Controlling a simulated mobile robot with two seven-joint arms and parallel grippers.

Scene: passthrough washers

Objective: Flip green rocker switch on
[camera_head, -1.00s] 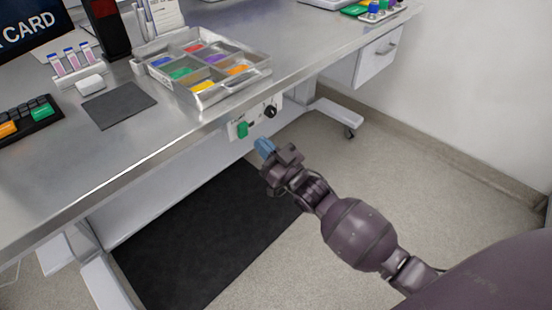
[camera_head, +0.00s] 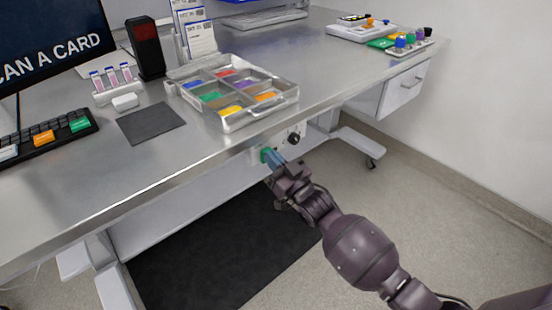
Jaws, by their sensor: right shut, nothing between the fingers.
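The green rocker switch (camera_head: 265,154) sits on a small white panel (camera_head: 257,158) under the front edge of the bench. My right gripper (camera_head: 271,156) is shut and empty, with its blue fingertips at the switch. The fingertips cover part of the switch. They look to be touching it or very close, and I cannot tell which. Whether the rocker is tipped on or off is hidden. A black knob (camera_head: 293,138) is on the same panel, to the right of the switch. My left gripper is not in view.
The steel bench (camera_head: 200,150) overhangs the panel just above my gripper. A sectioned metal tray (camera_head: 238,118) stands on it near the edge. A white drawer (camera_head: 404,88) hangs under the bench at right. The floor around a black mat (camera_head: 220,245) is clear.

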